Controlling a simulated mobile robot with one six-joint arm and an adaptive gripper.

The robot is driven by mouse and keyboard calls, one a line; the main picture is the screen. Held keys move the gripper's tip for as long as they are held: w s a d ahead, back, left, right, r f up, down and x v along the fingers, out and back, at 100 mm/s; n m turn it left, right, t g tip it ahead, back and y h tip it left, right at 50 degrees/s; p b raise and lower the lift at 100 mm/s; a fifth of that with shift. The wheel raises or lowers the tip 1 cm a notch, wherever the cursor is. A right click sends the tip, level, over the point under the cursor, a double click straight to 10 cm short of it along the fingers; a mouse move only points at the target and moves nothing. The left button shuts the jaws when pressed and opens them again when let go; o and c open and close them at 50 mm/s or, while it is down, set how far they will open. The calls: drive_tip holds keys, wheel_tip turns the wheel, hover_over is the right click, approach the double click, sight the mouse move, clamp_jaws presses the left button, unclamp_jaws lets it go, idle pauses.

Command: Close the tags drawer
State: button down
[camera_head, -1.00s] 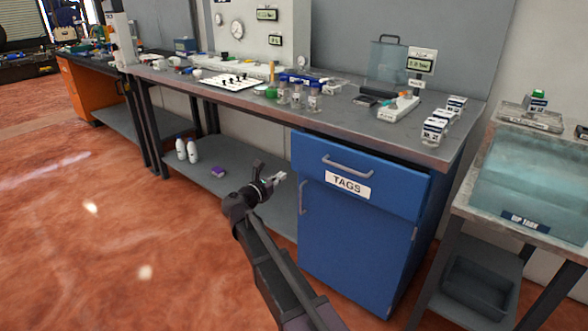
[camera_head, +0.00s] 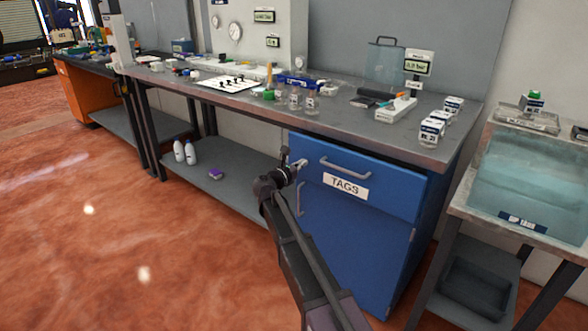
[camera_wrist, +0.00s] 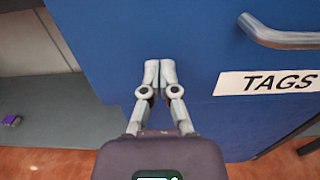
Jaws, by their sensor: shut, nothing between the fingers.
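The blue tags drawer (camera_head: 388,187) sits at the top of the blue cabinet (camera_head: 345,245), under the workbench. Its front stands a little forward of the cabinet door below. It has a grey bar handle (camera_head: 346,168) and a white TAGS label (camera_head: 345,186). My gripper (camera_head: 300,164) is at the left part of the drawer front. In the wrist view my gripper (camera_wrist: 160,64) is shut and empty, its fingertips against or very near the blue drawer front (camera_wrist: 150,30), left of the handle (camera_wrist: 285,38) and label (camera_wrist: 270,82). I cannot tell whether they touch.
The workbench top (camera_head: 350,125) above carries jars, small boxes and a gauge. A water tank (camera_head: 530,180) on a stand is to the right. Open floor is at left.

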sight(308, 159)
drive_tip(key=shift+w+d, duration=0.45)
drive_tip(key=shift+w, duration=0.15)
drive_tip(key=x, duration=0.5)
drive_tip(key=shift+w, duration=0.1)
drive_tip(key=shift+w+d+r, duration=0.1)
drive_tip(key=shift+v, duration=0.75)
drive_tip(key=v, duration=1.3)
drive_tip(key=shift+s, duration=0.2)
